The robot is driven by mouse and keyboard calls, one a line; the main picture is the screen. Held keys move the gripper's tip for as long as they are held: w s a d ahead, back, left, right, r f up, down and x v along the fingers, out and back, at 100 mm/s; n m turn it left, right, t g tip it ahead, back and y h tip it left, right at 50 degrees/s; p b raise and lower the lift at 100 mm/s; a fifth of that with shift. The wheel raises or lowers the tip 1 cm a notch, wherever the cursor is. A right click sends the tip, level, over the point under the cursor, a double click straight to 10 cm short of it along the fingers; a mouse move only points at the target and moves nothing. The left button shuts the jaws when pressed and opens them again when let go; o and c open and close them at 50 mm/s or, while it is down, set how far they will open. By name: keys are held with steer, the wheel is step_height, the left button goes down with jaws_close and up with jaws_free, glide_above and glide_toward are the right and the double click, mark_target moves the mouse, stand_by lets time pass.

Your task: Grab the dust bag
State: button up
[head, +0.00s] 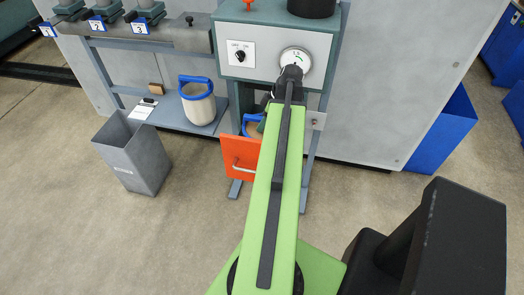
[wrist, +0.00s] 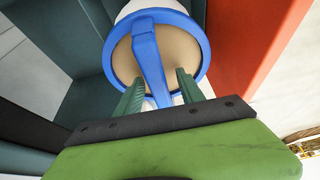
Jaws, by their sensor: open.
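The dust bag (head: 252,130) sits in the machine's lower compartment behind the open orange door (head: 241,157), mostly hidden by my arm in the head view. In the wrist view the dust bag (wrist: 125,62) has a tan inside, a blue rim and a blue strap handle (wrist: 147,50) across its mouth. My gripper (wrist: 160,77) is open, its two green fingers pointing at the bag. The handle shows between the fingers in the picture; I cannot tell whether they touch it. The fingers are largely hidden in the head view.
A similar bag with a blue rim (head: 199,106) stands on the low shelf to the left. A grey bin (head: 131,158) is on the floor. The orange door panel (wrist: 255,45) stands close on the right in the wrist view. The floor in front is clear.

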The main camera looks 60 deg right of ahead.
steer(key=shift+f, duration=0.3)
stand_by(0.4)
jaws_close()
stand_by(0.3)
stand_by(1.2)
